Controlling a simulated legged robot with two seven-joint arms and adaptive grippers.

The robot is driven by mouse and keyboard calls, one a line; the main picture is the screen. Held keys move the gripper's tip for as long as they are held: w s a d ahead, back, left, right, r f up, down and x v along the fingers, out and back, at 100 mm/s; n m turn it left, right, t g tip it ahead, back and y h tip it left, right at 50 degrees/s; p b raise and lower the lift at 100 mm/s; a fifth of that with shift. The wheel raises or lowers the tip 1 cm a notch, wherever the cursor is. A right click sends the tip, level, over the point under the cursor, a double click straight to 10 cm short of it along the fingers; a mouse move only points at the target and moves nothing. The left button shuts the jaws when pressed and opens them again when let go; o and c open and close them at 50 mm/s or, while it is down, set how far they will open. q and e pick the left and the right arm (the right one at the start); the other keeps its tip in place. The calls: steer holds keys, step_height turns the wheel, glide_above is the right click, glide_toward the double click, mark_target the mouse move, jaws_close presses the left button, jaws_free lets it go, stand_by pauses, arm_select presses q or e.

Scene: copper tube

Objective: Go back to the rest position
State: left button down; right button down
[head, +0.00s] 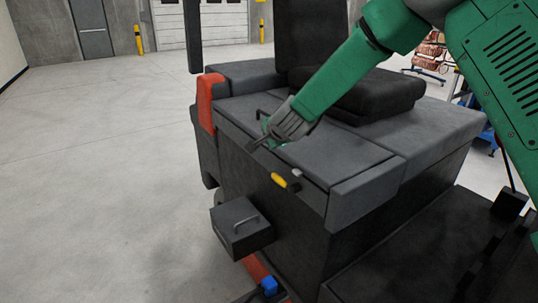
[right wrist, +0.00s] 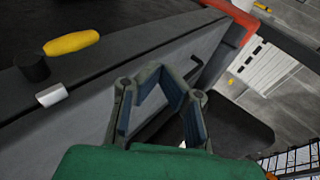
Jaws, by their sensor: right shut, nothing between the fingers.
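My right arm comes in from the upper right of the head view. Its right gripper (head: 256,144) is over the top of a dark grey machine body (head: 330,143), near a thin black handle bar. In the right wrist view the right gripper (right wrist: 168,85) shows in front of the machine's grey panel (right wrist: 150,75), with nothing held. It is shut and empty. Whether it touches the machine I cannot tell. My left gripper is in neither view.
A yellow-handled lever (head: 281,181) sticks out on the machine's near side; its yellow grip also shows in the right wrist view (right wrist: 72,43). A dark box with a handle (head: 240,232) juts out below. A black seat (head: 372,95) stands behind. The floor (head: 95,160) on the left is clear.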

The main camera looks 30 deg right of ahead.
steer(key=s+a+f+n+g+b, duration=0.1)
steer(key=s+f+n+g+b, duration=0.15)
steer(key=s+f, duration=0.6)
steer(key=s+a+f+n+g+b, duration=0.1)
steer(key=s+f+n+b, duration=0.3)
steer(key=f, duration=0.8)
steer(key=s+a+f+n+g+b, duration=0.15)
steer(key=s+f+n, duration=0.25)
steer(key=s+f, duration=0.5)
steer(key=s+a+f+n+g+b, duration=0.1)
steer(key=s+f+n+b, duration=0.1)
steer(key=s+f, duration=0.3)
steer(key=s+a+f+n+g+y+b, duration=0.1)
steer(key=s+f+n+g+b, duration=0.1)
steer(key=s, duration=1)
steer(key=s+f+n+g+b, duration=0.1)
steer(key=s+f+n+b, duration=0.1)
steer(key=s+f+n, duration=0.2)
steer(key=s+f, duration=0.3)
steer(key=s, duration=0.2)
steer(key=shift+a+f+g+y+b, duration=0.3)
steer(key=shift+a+y+b, duration=0.05)
steer(key=shift+a+y, duration=0.05)
steer(key=shift+s, duration=0.1)
